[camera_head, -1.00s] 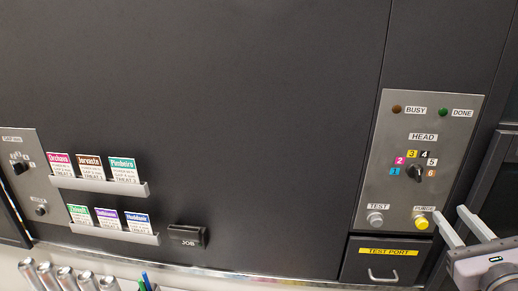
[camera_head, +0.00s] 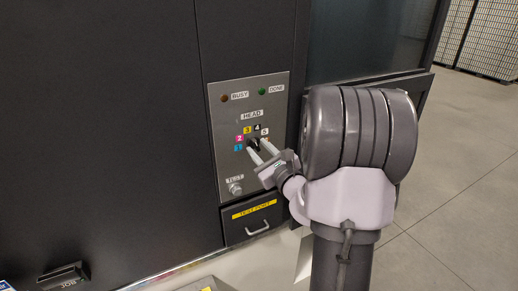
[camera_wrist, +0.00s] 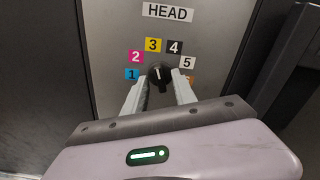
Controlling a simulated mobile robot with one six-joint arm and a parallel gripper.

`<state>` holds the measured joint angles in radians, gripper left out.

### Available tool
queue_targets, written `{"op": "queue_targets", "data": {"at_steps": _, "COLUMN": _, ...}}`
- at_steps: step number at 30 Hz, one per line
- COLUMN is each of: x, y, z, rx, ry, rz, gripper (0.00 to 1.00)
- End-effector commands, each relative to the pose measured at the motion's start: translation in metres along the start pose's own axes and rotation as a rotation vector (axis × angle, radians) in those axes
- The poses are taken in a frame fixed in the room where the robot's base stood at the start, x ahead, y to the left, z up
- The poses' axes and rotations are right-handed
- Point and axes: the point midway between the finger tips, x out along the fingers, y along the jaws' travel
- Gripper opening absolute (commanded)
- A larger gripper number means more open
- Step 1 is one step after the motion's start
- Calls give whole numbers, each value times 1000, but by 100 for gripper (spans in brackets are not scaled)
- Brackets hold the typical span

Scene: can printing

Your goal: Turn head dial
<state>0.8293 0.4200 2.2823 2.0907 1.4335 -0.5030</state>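The HEAD dial (camera_wrist: 158,76) is a black round knob with a white mark, ringed by coloured number labels on a grey panel. In the wrist view its mark points roughly up, between the yellow 3 (camera_wrist: 153,45) and the black 4 (camera_wrist: 174,47). My gripper (camera_wrist: 160,80) has its two pale fingers apart, one on each side of the dial; I cannot tell whether they touch it. In the head view my gripper (camera_head: 257,147) reaches the panel (camera_head: 275,105) from the right, and its fingers partly hide the dial (camera_head: 253,143) and the lower right labels.
The TEST button (camera_head: 236,188) is below the dial, and the PURGE button is hidden behind my arm. The TEST PORT drawer (camera_head: 251,219) with its handle is underneath. A JOB handle (camera_head: 64,282) is at the lower left. Floor (camera_head: 455,200) is open at the right.

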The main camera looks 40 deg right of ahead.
Motion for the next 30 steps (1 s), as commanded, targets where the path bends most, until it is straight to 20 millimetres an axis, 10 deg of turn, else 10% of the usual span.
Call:
{"op": "queue_targets", "data": {"at_steps": 6, "x": 0, "y": 0, "z": 0, "rx": 0, "ry": 0, "rz": 0, "gripper": 0}}
{"op": "queue_targets", "data": {"at_steps": 30, "x": 0, "y": -1, "z": 2, "rx": 310, "ry": 0, "rz": 1, "gripper": 0}}
